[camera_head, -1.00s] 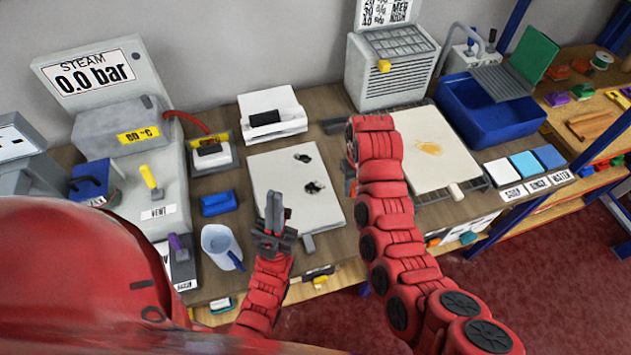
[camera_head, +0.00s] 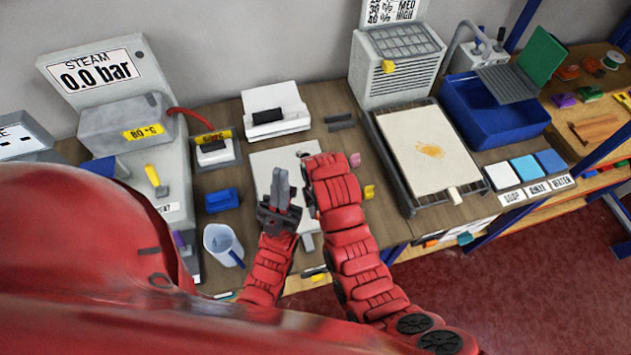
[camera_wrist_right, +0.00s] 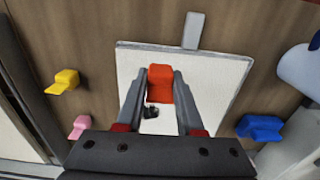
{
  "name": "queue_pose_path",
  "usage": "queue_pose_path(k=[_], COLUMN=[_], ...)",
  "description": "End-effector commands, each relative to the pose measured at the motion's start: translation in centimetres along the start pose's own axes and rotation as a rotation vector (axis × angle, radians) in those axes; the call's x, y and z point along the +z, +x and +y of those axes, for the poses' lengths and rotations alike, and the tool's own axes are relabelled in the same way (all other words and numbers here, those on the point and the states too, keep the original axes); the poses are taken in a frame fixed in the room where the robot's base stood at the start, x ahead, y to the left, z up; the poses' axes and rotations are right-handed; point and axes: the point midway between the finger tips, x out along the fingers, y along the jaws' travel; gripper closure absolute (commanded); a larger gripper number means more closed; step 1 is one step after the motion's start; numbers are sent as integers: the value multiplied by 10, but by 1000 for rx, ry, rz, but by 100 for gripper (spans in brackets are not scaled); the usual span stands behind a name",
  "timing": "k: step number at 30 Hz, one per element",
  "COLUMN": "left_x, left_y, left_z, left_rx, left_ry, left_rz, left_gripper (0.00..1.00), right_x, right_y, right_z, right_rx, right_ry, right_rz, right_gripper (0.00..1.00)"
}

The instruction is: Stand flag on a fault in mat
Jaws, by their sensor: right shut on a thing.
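The white mat (camera_head: 270,160) lies on the bench, partly covered by my arms in the head view; it also shows in the right wrist view (camera_wrist_right: 215,80). A dark fault (camera_wrist_right: 152,112) shows on the mat just below a red-orange flag (camera_wrist_right: 160,76) in the wrist view. My right gripper (camera_wrist_right: 159,88) is shut on this flag, over the mat; whether the flag touches the mat I cannot tell. In the head view my right arm hides that gripper. My left gripper (camera_head: 283,180) has its fingers together, empty, over the mat's near-left part.
A yellow piece (camera_head: 369,191) and a pink piece (camera_head: 355,159) lie right of the mat. A blue block (camera_head: 222,200) and a clear jug (camera_head: 222,243) stand left. A rack with a stained panel (camera_head: 425,150) and a blue basin (camera_head: 490,108) are further right.

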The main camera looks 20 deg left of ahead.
Motion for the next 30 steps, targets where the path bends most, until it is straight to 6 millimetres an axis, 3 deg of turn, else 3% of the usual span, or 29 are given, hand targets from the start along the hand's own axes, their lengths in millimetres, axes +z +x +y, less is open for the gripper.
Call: queue_pose_path(k=[1,15,17,23,30], left_x=[4,19,17,16,16], left_y=[-22,-114,-99,-96,-93], left_z=[1,6,5,5,5], left_rx=[0,0,0,0,0], left_ry=[0,0,0,0,0], left_rz=[-2,-2,-2,-2,-2], left_gripper=[100,100,100,100,100], right_x=[-14,-96,-101,-115,-118], right_y=[11,18,8,10,15], right_z=[2,17,17,20,21], right_rx=[1,-1,-1,-1,-1], right_ry=[1,0,-1,-1,0], right_rz=[6,0,-2,1,-3], right_gripper=[100,100,100,100,100])
